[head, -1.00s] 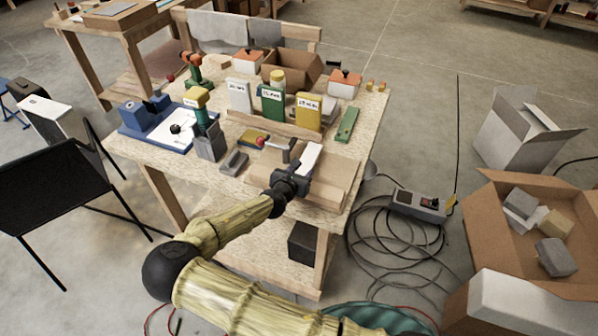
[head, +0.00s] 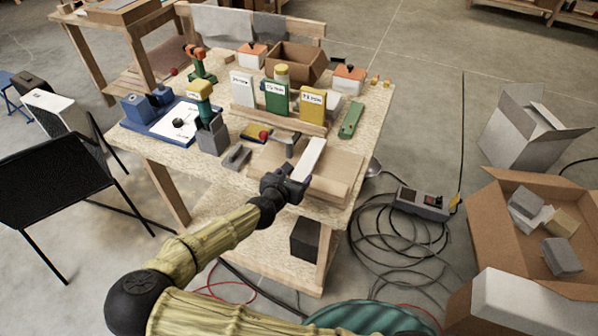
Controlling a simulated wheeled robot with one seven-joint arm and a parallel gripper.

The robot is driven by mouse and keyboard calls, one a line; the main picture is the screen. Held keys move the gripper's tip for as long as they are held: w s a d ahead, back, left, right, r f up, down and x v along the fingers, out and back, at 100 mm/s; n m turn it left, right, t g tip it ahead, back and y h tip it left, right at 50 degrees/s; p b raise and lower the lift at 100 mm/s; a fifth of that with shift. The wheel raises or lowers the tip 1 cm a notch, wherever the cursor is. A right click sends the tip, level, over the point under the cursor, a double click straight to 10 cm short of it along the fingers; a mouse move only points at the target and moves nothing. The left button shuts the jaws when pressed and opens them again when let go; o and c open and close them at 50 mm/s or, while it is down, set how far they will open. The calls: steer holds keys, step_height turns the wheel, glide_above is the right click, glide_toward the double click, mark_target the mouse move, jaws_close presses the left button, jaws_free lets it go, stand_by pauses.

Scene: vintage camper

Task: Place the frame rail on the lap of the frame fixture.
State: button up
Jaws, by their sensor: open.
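A pale, nearly white bar, apparently the frame rail (head: 311,157), lies slanting on a light-wood board assembly, apparently the frame fixture (head: 337,177), at the table's front right. Its near end is close to my gripper (head: 296,189), and I cannot tell whether they touch. Whether the bar sits in the lap is too small to tell. My gripper is open at the fixture's front left edge; its dark body covers part of that edge. A grey toggle clamp with a red knob (head: 265,135) stands just behind the fixture's left part.
White, green and yellow labelled boxes (head: 277,98) stand in a wooden rack behind the fixture. A grey block (head: 237,157) and a drill in a grey holder (head: 212,134) are to the left. A green bar (head: 351,119) lies right. Cables (head: 395,245) cover the floor at right.

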steer(key=v, duration=0.4)
steer(key=shift+s+r, duration=0.1)
steer(key=shift+s, duration=0.05)
steer(key=shift+c, duration=0.2)
stand_by(1.1)
